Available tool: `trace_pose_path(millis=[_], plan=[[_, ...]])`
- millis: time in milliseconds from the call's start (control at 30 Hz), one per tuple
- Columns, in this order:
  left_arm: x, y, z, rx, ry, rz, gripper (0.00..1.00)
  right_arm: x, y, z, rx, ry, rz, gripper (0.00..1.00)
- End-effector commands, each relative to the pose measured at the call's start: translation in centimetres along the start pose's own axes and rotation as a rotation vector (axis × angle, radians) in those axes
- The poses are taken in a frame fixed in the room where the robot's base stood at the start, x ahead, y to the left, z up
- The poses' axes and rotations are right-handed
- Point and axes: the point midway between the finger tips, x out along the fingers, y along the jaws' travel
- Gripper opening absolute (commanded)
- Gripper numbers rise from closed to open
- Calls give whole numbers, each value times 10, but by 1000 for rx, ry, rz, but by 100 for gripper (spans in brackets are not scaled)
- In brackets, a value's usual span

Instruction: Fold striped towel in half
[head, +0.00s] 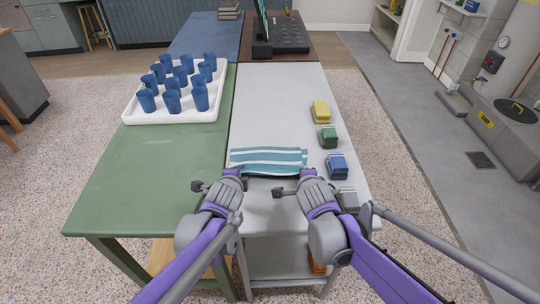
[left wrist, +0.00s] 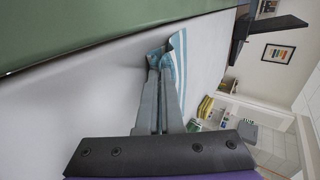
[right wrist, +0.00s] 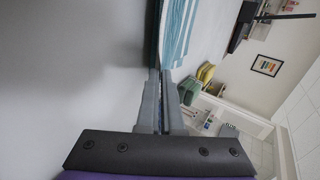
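The striped towel (head: 268,158), teal with white stripes, lies on the light grey table near its front-left part. Its near edge looks slightly raised. My left gripper (head: 237,171) is at the near left corner; in the left wrist view its fingers (left wrist: 160,62) are closed on the bunched towel corner (left wrist: 178,62). My right gripper (head: 304,174) is at the near right corner; in the right wrist view its fingers (right wrist: 162,78) are together on the towel's edge (right wrist: 176,35). The fingertips are partly hidden in the head view.
Yellow (head: 321,111), green (head: 328,137), blue (head: 336,166) and grey (head: 348,199) stacks line the table's right side. A white tray (head: 130,116) of blue cups stands on the green table (head: 150,165). The grey table beyond the towel is clear.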

Motion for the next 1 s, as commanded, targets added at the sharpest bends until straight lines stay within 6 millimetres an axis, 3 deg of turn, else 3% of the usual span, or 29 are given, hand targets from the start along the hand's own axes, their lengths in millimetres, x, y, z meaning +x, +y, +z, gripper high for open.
trace_pose_path(millis=[167, 467, 733, 1000], plan=[[0, -1, 0, 0, 0, 0, 0, 0, -1, 0, 0, 0, 0, 0], [0, -1, 0, 0, 0, 1, 55, 0, -1, 0, 0, 0, 1, 55], [-3, -2, 0, 0, 0, 1, 55, -3, -2, 0, 0, 0, 1, 55], [-38, -21, 0, 1, 0, 1, 55, -38, -21, 0, 0, 0, 1, 55]])
